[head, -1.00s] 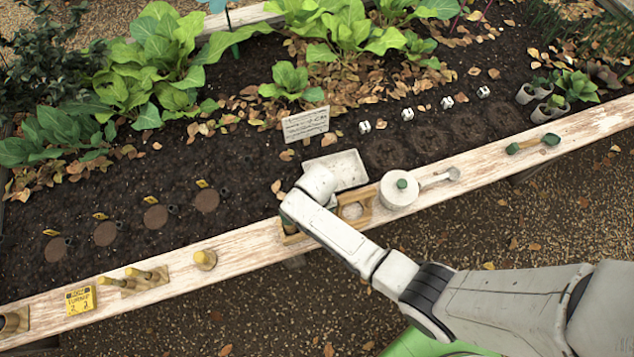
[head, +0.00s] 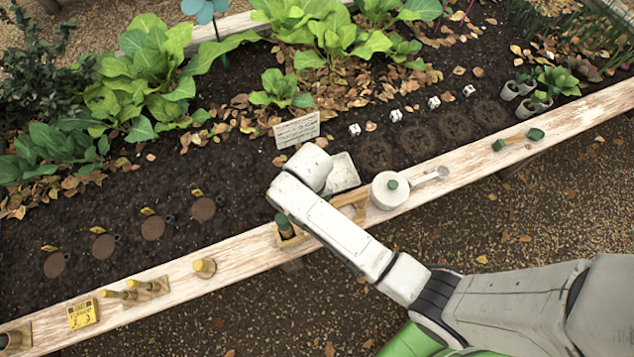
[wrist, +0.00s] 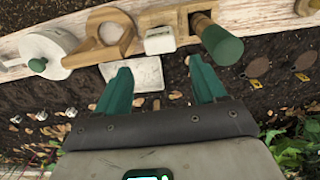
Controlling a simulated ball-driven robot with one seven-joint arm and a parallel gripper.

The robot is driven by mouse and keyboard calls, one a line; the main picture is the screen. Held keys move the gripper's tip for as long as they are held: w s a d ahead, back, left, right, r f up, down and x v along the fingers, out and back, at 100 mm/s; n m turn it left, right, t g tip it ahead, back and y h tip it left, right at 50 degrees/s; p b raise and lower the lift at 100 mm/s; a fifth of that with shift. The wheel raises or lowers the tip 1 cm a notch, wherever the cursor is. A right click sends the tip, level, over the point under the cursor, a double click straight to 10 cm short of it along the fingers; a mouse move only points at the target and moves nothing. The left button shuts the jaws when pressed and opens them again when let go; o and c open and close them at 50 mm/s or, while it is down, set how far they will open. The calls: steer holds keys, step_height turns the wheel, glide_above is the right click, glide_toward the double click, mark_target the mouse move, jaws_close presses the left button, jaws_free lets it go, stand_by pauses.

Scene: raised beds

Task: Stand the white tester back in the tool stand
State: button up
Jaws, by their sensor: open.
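The wooden tool stand (wrist: 178,17) is on the plank ledge, with a ring-shaped holder at one end. In the head view the stand (head: 351,198) is partly hidden by my arm. The white tester (wrist: 159,40) shows in the wrist view as a small white block at the stand, between the ring and a green-ended tool (wrist: 219,43). How deep it sits cannot be seen. My gripper (wrist: 158,66) is open, its green fingers apart and empty, and the tester lies just beyond the gap between their tips. My arm hides the fingers and tester in the head view.
A round white lidded pot (head: 390,190) stands right of the stand. A white tray (head: 343,174) lies on the soil behind it. Left along the ledge are a wooden peg (head: 204,267), a peg block (head: 150,286) and a yellow box (head: 82,314). A sign (head: 297,130) stands behind.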

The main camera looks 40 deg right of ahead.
steer(key=s+d+r+n, duration=0.1)
steer(key=s+d+r, duration=0.3)
steer(key=s+r, duration=0.2)
steer(key=s+d+r+n, duration=0.2)
steer(key=s+r, duration=0.4)
steer(key=s, duration=0.4)
steer(key=shift+s+d+r+t, duration=0.2)
steer(key=shift+d+t, duration=0.2)
steer(key=shift+d, duration=0.5)
